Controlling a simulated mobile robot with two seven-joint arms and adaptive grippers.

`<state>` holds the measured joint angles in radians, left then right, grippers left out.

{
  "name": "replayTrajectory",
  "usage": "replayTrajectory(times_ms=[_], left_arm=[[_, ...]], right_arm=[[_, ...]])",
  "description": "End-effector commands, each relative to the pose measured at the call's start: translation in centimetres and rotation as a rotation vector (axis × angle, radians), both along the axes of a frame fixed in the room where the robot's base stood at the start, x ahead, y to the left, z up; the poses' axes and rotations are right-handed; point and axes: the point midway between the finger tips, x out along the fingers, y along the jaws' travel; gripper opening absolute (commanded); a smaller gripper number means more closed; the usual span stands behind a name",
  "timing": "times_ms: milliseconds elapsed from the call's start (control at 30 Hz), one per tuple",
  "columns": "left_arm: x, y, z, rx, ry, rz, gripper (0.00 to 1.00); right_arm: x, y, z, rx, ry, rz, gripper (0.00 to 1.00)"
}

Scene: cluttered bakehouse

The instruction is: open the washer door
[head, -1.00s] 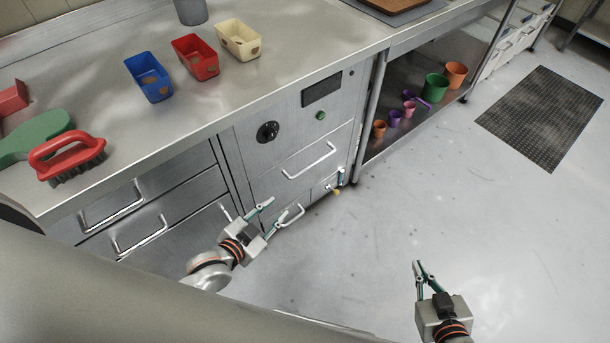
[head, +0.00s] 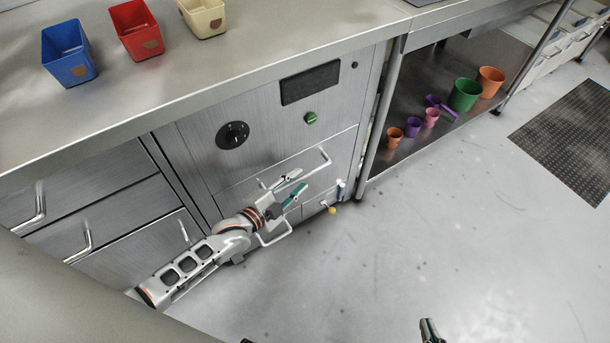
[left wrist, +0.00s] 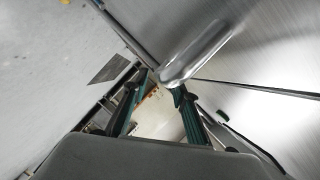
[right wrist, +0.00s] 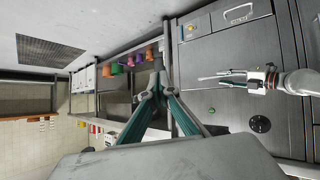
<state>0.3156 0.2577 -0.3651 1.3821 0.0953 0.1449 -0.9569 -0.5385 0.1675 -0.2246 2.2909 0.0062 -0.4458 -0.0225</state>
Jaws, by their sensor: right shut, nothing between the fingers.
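The washer appears to be the steel front under the counter, with a black dial (head: 232,135), a dark display (head: 311,82) and a green button (head: 311,118). Its door (head: 240,195) below them is closed flush. A bar handle (head: 326,158) crosses the door's upper part. My left gripper (head: 297,182) is open and empty at this handle. In the left wrist view, the handle's rounded end (left wrist: 178,75) is at the tip of the right-hand finger; I cannot tell whether they touch. My right gripper (right wrist: 157,80) is shut and empty, away from the washer over the floor.
A lower handle (head: 275,236) lies just below my left gripper. Drawers (head: 95,215) are to the left. An open shelf (head: 405,165) with several coloured cups stands right of the washer. Blue (head: 69,55), red (head: 136,32) and cream (head: 203,18) bins stand on the counter. The floor in front is clear.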

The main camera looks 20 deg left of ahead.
Motion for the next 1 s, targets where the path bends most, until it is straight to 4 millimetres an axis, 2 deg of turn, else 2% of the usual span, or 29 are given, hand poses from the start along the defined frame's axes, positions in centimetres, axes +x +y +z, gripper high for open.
replayTrajectory(times_ms=[33, 300, 633, 667, 733, 767, 1000], left_arm=[[0.6, -0.3, -0.7, -0.001, 0.006, 0.000, 0.28], [3.0, -1.1, -1.1, 0.000, 0.006, 0.000, 0.28], [3.3, -1.2, -0.9, 0.000, 0.003, 0.001, 0.28], [3.3, -1.2, -0.9, 0.000, 0.003, 0.001, 0.22], [3.3, -1.2, -0.9, -0.001, 0.003, 0.001, 0.04], [3.3, -1.2, -0.9, -0.001, 0.003, 0.001, 0.00], [3.3, -1.1, -1.0, 0.000, 0.003, 0.001, 0.00]], right_arm=[[-0.1, 0.2, -0.3, 0.006, 0.004, 0.000, 0.00], [0.2, 1.0, 0.2, 0.035, -0.011, -0.001, 0.00], [0.3, 1.2, 0.4, 0.039, -0.014, 0.000, 0.00], [0.3, 1.2, 0.4, 0.039, -0.014, 0.000, 0.00], [0.3, 1.2, 0.4, 0.039, -0.014, 0.000, 0.00], [0.3, 1.2, 0.4, 0.039, -0.014, 0.000, 0.00], [0.3, 1.2, 0.4, 0.039, -0.013, 0.000, 0.00]])
